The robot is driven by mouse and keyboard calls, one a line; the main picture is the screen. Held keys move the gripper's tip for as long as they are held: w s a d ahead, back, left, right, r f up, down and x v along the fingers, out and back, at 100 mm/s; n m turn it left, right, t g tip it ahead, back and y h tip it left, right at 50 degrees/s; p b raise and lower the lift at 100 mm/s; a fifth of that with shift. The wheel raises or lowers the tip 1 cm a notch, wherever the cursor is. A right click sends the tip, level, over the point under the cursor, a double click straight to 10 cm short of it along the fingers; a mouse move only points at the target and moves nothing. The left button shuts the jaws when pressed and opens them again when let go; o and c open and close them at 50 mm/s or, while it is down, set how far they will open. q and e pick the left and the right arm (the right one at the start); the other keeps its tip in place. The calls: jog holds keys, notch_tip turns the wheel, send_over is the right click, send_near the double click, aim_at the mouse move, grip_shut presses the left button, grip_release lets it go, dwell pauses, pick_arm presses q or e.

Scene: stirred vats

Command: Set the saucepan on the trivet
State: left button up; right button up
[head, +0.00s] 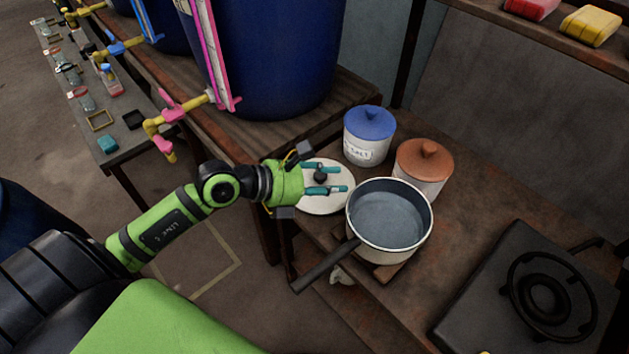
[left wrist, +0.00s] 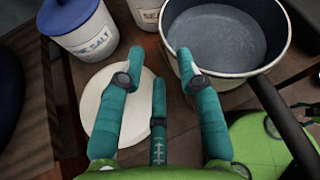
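The saucepan (head: 390,246), white outside with a grey-blue inside, stands upright near the table's front edge. Its dark handle (head: 325,266) points to the lower left, out over the edge. A brown wooden piece (head: 391,272), which looks like the trivet, shows from beneath the pan; the pan hides most of it. My left gripper (head: 335,181) is open and empty, its teal fingers over a round white disc (head: 322,205) left of the pan. In the left wrist view the pan (left wrist: 228,40) is just beyond the right finger, and the fingers (left wrist: 158,80) are spread.
A blue-lidded salt jar (head: 369,140) and a brown-lidded jar (head: 423,168) stand close behind the pan. A black burner (head: 470,290) is at the right. Bare table (head: 480,205) lies between pan and burner.

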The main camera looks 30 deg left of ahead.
pick_arm(q)
jog(key=shift+v, duration=1.9)
